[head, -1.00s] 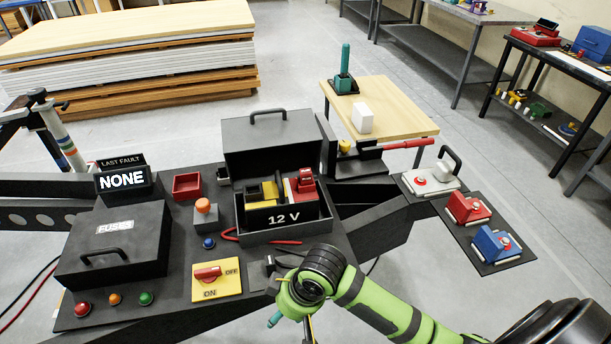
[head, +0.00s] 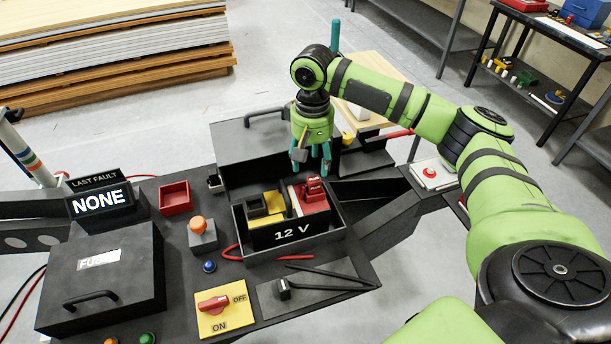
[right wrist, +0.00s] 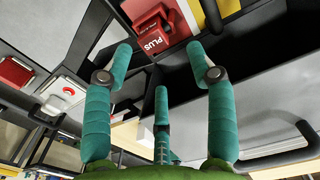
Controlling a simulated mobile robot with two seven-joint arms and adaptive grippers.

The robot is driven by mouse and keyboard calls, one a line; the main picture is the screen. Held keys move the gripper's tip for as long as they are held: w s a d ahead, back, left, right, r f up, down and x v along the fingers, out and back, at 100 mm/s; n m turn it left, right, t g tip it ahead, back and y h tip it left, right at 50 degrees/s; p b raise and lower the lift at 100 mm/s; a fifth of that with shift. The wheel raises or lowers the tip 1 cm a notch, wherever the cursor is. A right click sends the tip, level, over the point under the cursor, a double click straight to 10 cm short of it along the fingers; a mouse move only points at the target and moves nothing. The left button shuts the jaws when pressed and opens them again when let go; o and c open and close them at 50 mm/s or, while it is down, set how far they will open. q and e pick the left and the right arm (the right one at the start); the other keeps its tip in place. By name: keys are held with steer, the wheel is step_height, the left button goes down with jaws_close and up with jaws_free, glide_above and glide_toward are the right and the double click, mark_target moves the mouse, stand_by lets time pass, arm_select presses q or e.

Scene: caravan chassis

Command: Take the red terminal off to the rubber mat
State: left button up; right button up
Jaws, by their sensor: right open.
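The red terminal (head: 314,188) sits at the right of the battery inside the open box marked 12 V (head: 290,233). In the right wrist view the red terminal (right wrist: 152,28) bears the word PLUS. My right gripper (head: 312,162) is open and empty, pointing down just above and behind the terminal. In the right wrist view its teal fingers (right wrist: 160,58) are spread below the terminal, apart from it. A dark flat mat (head: 322,292) lies in front of the box with a black tool on it; I cannot tell if it is rubber. My left gripper is not in view.
A red tray (head: 175,197), an orange button (head: 198,224) and a red switch (head: 213,304) stand to the left.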

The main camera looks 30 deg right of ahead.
mark_target(314, 179)
steer(key=f, duration=0.1)
steer(key=s+f+p, duration=0.1)
steer(key=shift+s+f+p, duration=0.25)
steer(key=shift+f+p, duration=0.05)
steer(key=shift+f, duration=0.1)
steer(key=f, duration=0.2)
steer(key=shift+w+d+f, duration=0.1)
steer(key=shift+w+f, duration=0.1)
steer(key=shift+f, duration=0.45)
steer(key=c, duration=0.8)
jaws_close()
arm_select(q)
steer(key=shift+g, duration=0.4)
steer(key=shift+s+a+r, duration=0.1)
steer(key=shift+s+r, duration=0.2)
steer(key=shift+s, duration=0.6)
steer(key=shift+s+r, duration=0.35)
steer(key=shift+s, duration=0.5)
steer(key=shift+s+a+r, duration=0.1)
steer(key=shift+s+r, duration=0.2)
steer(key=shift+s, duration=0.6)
